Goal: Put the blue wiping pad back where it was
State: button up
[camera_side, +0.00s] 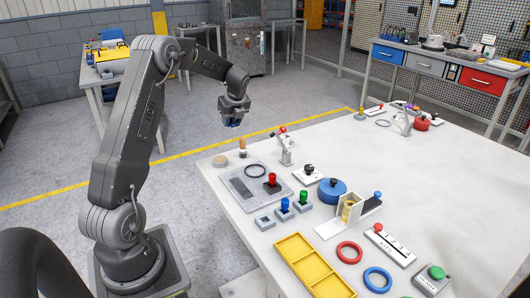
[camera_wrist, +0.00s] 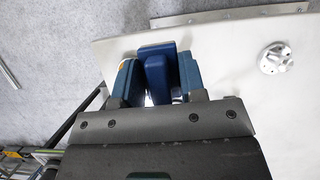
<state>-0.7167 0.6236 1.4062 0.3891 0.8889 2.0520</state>
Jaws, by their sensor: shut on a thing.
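My gripper (camera_side: 234,117) is raised in the air, at the far left corner of the white table (camera_side: 232,197) in the side view. In the wrist view my gripper (camera_wrist: 157,75) is shut on the blue wiping pad (camera_wrist: 155,68), a dark blue block between its two blue-grey fingers. The pad shows only as a small blue patch (camera_side: 236,123) under the gripper in the side view. It is clear of the table surface. Its lower part is hidden by the gripper body in the wrist view.
Near that corner stand a wooden disc (camera_side: 220,161), a wooden peg (camera_side: 242,147) and a lever with a red ball (camera_side: 285,147). A grey plate (camera_side: 241,187), blue round object (camera_side: 331,191), yellow tray (camera_side: 292,248), red ring (camera_side: 349,252) and blue ring (camera_side: 377,280) lie further right.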

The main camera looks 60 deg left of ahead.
jog(key=shift+w+f, duration=0.2)
jog(key=shift+w, duration=0.15)
send_over(263, 150)
jog(key=d, duration=0.1)
jog(key=f, duration=0.6)
jog(key=shift+d+f, duration=0.2)
jog(key=shift+f, duration=2.1)
jog(key=shift+f, duration=0.15)
jog(key=o, duration=0.9)
